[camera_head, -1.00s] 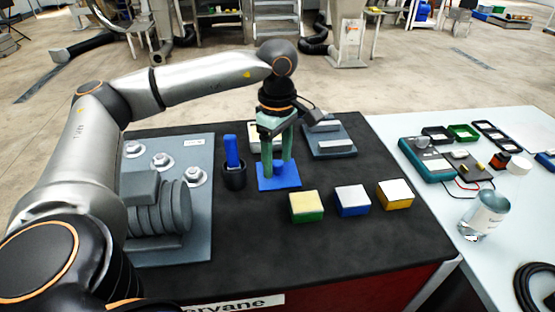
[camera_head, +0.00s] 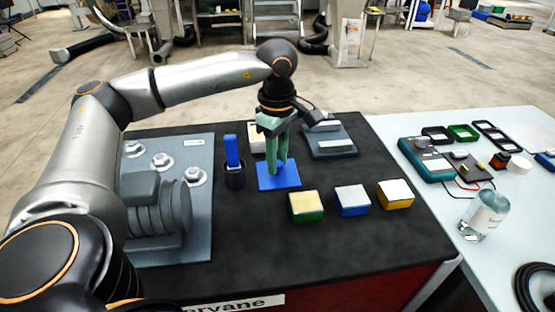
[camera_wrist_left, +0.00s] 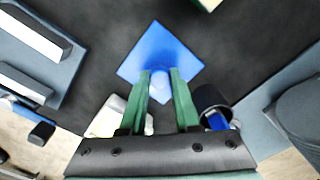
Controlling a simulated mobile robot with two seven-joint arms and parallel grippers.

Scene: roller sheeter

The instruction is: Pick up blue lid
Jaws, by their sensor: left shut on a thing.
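The blue lid (camera_head: 290,182) is a flat square plate with a small round knob. It lies flat on the black tabletop near the middle of the head view; I cannot tell any gap beneath it. My left gripper (camera_head: 278,170) points down over it, its green fingers shut on the knob. In the left wrist view the lid (camera_wrist_left: 155,45) is ahead of the fingertips (camera_wrist_left: 160,82), with the pale blue knob (camera_wrist_left: 158,90) between them. My right gripper is not in view.
A dark cup (camera_head: 235,179) with a blue object stands left of the lid. Green (camera_head: 306,207), blue (camera_head: 352,201) and yellow (camera_head: 395,194) boxes sit to its right. A grey plate (camera_head: 330,136) with metal bars lies behind. The black table (camera_head: 290,250) is clear in front.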

